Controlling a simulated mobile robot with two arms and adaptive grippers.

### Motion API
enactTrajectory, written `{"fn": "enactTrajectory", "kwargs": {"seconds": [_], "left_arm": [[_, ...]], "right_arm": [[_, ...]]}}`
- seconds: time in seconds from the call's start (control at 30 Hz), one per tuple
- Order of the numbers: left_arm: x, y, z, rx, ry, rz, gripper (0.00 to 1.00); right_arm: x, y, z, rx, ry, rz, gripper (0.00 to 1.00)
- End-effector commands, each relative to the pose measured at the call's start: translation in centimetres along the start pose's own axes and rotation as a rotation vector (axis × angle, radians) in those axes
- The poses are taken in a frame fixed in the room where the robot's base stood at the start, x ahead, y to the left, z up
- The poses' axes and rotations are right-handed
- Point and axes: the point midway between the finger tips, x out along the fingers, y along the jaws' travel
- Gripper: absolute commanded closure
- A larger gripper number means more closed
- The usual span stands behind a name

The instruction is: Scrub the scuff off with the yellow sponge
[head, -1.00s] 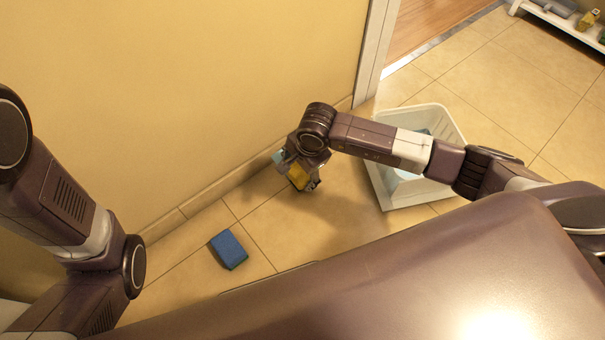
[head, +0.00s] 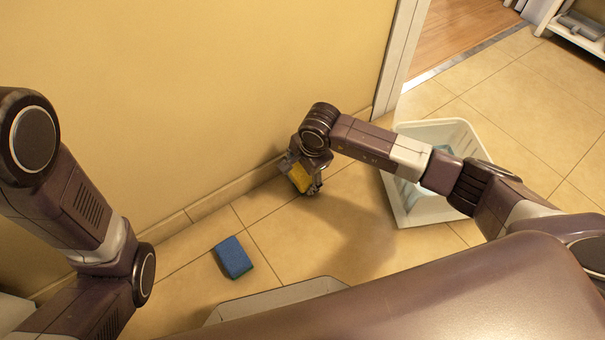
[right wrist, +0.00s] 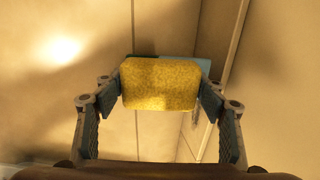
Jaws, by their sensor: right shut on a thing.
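The yellow sponge (head: 300,177) is in my right gripper (head: 307,184), low beside the wall and just above its baseboard (head: 232,190). In the right wrist view the yellow sponge (right wrist: 160,86) is pinched between both fingers of the right gripper (right wrist: 161,90). A blue-green strip (right wrist: 204,64) shows behind its top edge; I cannot tell whether it belongs to the sponge. A small greyish mark (right wrist: 196,116) shows by the sponge's right side, possibly the scuff, mostly hidden. I cannot tell whether the sponge touches the wall. My left gripper is out of view.
A blue sponge (head: 233,257) lies on the tiled floor left of the right gripper. A white basket (head: 432,211) with light-blue contents stands right of it, under my right arm. A pale bin rim (head: 275,298) shows at the front. A door frame (head: 398,62) stands behind.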

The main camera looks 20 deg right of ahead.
Motion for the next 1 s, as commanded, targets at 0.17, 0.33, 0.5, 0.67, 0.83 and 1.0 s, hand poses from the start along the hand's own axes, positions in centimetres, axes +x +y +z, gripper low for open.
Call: {"fn": "enactTrajectory", "kwargs": {"seconds": [0.17, 0.33, 0.5, 0.67, 0.83, 1.0], "left_arm": [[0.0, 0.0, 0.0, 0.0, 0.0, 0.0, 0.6], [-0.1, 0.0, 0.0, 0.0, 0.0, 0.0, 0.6], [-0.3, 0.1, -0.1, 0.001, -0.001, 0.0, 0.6], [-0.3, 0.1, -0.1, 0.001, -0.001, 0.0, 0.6], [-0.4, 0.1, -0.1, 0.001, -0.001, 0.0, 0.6], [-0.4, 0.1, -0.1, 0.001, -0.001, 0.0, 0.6]], "right_arm": [[0.0, 0.0, 0.0, 0.0, 0.0, 0.0, 0.55], [0.1, -0.2, 0.0, 0.0, 0.0, -0.001, 0.55], [0.1, -0.5, 0.0, 0.0, 0.0, -0.002, 0.55], [0.1, -0.6, -0.1, 0.0, 0.001, -0.001, 0.55], [0.2, -0.6, -0.8, 0.001, 0.002, 0.0, 0.55], [0.2, -0.5, -2.1, 0.001, 0.002, 0.0, 0.55]]}}
